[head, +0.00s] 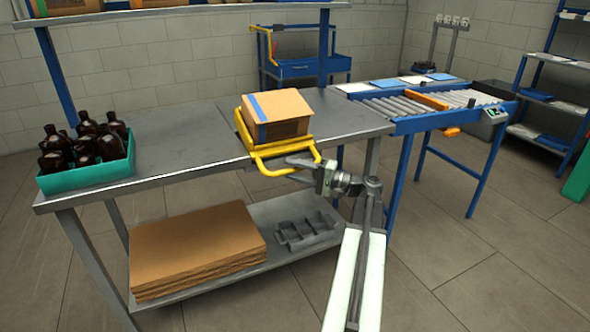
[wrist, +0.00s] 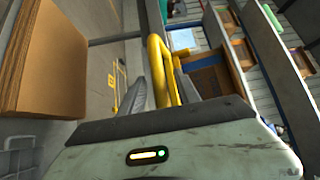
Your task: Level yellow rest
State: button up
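The yellow rest (head: 243,132) is a tubular frame on the right part of the steel workbench, with a looped front handle reaching over the bench's front edge. A cardboard box (head: 285,132) with a blue strip sits on it and looks slanted; the rest's exact tilt is hard to tell. My gripper (head: 300,162) is at the handle. In the wrist view the yellow handle bar (wrist: 157,65) runs between the two grey fingers (wrist: 162,88), which lie close on both sides and appear shut on it. The rest's underside is hidden.
A teal crate (head: 90,176) of amber bottles (head: 85,140) stands at the bench's left end. Bare bench (head: 175,125) lies between. A roller conveyor (head: 400,106) is at the right. Flat cardboard (head: 197,247) and a grey divided tray (head: 305,230) lie on the lower shelf.

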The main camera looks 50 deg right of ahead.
jog(key=shift+w, duration=0.1)
grip_shut()
dwell(1.4)
